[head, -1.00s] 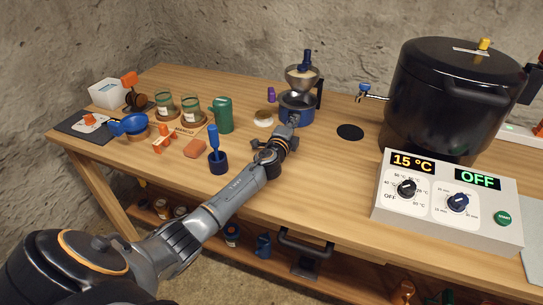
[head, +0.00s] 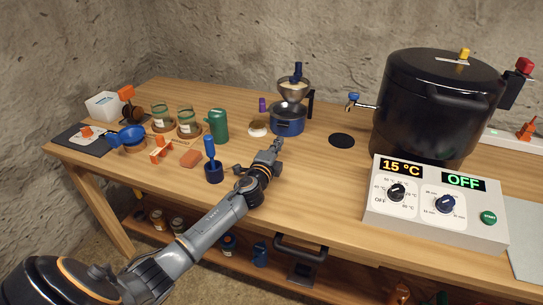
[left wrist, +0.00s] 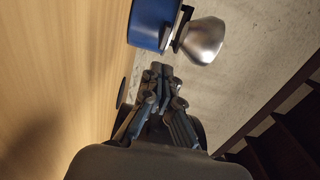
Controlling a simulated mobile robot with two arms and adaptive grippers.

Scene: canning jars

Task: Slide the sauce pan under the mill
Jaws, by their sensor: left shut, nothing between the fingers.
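The blue sauce pan (head: 287,121) stands on the wooden table, directly below the mill's metal funnel in the head view. The mill (head: 294,90) has a silver bowl with pale contents, a blue top and a dark upright at its right. My left gripper (head: 277,146) is shut and empty, in front of the pan with a small gap. In the left wrist view, the shut fingers (left wrist: 165,75) point toward the blue pan (left wrist: 150,24), and the silver mill funnel (left wrist: 204,40) shows beside it. My right gripper is not in view.
A small pale-topped jar (head: 258,128) and a green pitcher (head: 217,126) stand left of the pan. A black disc (head: 341,140) lies to its right, before the large black pot (head: 435,105) and control box (head: 435,205). The table front of the pan is mostly clear.

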